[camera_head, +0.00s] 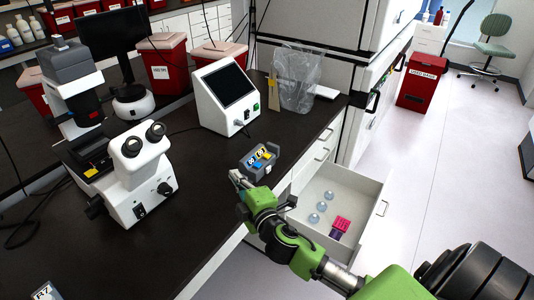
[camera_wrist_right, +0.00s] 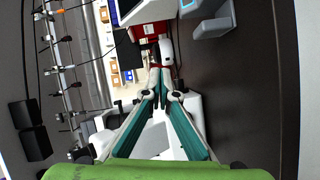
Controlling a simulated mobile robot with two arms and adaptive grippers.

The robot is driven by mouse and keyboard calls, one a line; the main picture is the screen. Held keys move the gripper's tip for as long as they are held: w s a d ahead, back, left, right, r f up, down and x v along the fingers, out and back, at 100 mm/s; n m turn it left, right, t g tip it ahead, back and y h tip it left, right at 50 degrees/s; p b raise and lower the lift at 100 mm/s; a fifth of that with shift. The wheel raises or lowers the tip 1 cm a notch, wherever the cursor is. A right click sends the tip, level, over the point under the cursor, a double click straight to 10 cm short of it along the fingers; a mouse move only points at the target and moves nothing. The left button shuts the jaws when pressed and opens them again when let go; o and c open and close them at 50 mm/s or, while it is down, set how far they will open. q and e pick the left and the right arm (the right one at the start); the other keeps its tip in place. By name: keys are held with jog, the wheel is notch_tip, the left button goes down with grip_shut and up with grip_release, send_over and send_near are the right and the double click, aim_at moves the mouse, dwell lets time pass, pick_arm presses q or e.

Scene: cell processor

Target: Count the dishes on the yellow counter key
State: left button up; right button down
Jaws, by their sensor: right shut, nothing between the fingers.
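The counter (camera_head: 272,152), a small dark grey device with a blue key and a yellow key (camera_head: 266,154), sits on the black bench near its front edge. Its small displays are too small to read surely. Three clear round dishes (camera_head: 322,206) lie in the open white drawer below the bench. My right gripper (camera_head: 235,176) is shut and empty, just left of the counter and apart from it. In the right wrist view its teal fingers (camera_wrist_right: 161,88) meet, and part of a grey device (camera_wrist_right: 210,22) shows at the upper right. My left gripper is not in view.
A white microscope (camera_head: 140,170) stands left of my right gripper. A white box with a dark screen (camera_head: 226,92) and a clear-bagged bin (camera_head: 297,80) stand behind the counter. Open floor lies to the right.

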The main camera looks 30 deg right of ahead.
jog(key=w+a+r+n+t+y, duration=0.1)
jog(key=w+a+r+n+y, duration=0.15)
jog(key=r+n, duration=0.3)
jog(key=w+a+r+n+t+y, duration=0.1)
jog(key=w+a+r+n+y, duration=0.1)
jog(key=a+r+n+y, duration=0.3)
jog(key=n+g+h+p, duration=0.2)
jog(key=n+g+h, duration=0.6)
jog(key=n, duration=1.3)
send_over(267, 156)
jog(key=f+g+y, duration=0.1)
jog(key=f, duration=0.1)
jog(key=f+y, duration=0.1)
jog(key=f, duration=0.1)
jog(key=shift+s+d+f+g+y, duration=0.1)
jog(key=shift+s+g+y, duration=0.15)
jog(key=shift+g, duration=0.15)
jog(key=shift+f, duration=0.15)
notch_tip(267, 156, down, 9)
jog(key=b, duration=0.5)
jog(key=shift+r, duration=0.2)
